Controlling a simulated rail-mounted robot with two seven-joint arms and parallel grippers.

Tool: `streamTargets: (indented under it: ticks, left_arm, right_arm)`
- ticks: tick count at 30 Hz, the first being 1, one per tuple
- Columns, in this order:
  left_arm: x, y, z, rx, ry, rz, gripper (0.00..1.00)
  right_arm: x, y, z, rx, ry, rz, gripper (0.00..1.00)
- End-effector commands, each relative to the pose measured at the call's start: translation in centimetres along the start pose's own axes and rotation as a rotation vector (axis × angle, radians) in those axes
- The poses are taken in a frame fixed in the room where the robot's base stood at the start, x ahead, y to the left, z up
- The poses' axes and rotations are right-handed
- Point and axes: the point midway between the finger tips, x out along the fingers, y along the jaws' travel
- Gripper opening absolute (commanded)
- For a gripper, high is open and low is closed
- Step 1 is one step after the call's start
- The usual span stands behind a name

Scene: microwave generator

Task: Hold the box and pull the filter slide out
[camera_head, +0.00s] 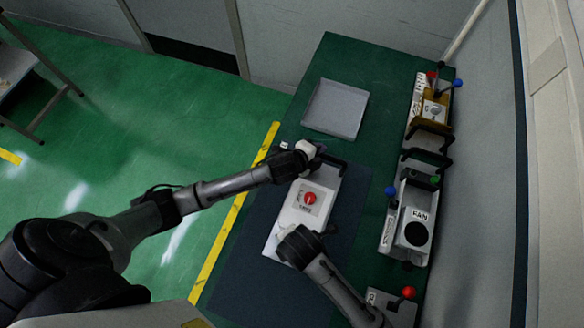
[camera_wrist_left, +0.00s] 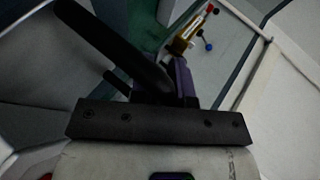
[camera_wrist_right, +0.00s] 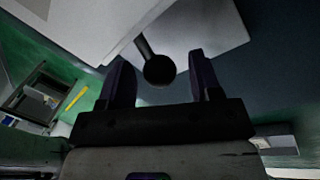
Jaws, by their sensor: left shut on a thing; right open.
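The white box (camera_head: 292,222) lies on the dark mat, with a red knob (camera_head: 309,198) on a labelled plate on its top. My left gripper (camera_head: 316,158) is at the box's far end, shut on the black handle (camera_wrist_left: 115,45) there; its fingers hide part of the grip. My right gripper (camera_head: 316,236) is at the box's near end, open. In the right wrist view a round black knob (camera_wrist_right: 160,71) on a short stem stands out from the pale box (camera_wrist_right: 95,25), between the two spread fingers. I cannot tell whether the fingers touch it. The filter slide's body is not clearly visible.
A grey tray (camera_head: 336,108) sits at the far end of the green table (camera_head: 375,75). Along the right edge stand a yellow-brown unit (camera_head: 433,108), a fan unit (camera_head: 416,230) and a block with a red ball lever (camera_head: 408,293). The dark mat (camera_head: 245,265) is clear left of the box.

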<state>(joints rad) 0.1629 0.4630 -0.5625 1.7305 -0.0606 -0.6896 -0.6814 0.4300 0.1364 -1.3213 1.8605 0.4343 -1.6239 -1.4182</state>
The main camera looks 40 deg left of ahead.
Motion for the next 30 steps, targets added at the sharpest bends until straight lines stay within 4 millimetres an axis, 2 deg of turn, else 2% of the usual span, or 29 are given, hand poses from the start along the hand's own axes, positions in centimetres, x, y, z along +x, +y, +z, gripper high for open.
streamTargets:
  ticks: [1, 5, 23, 28, 30]
  left_arm:
    - [0.11, 0.71, 0.30, 0.001, -0.008, 0.014, 0.00]
    - [0.11, 0.71, 0.29, 0.000, -0.008, 0.014, 0.00]
    - [0.11, 0.72, 0.29, 0.001, -0.008, 0.014, 0.00]
    - [0.11, 0.72, 0.29, 0.001, -0.008, 0.014, 0.00]
    - [0.11, 0.71, 0.30, 0.001, -0.008, 0.014, 0.00]
  right_arm:
    - [0.09, -0.01, -0.01, 0.000, 0.000, 0.000, 0.58]
    - [0.07, -0.01, -0.01, 0.000, 0.000, 0.000, 0.58]
    - [0.03, -0.01, 0.01, 0.000, 0.000, 0.000, 0.01]
    - [0.02, -0.06, -0.06, 0.000, 0.000, 0.000, 0.00]
    - [-0.03, -0.43, -0.65, -0.001, 0.000, 0.000, 0.00]
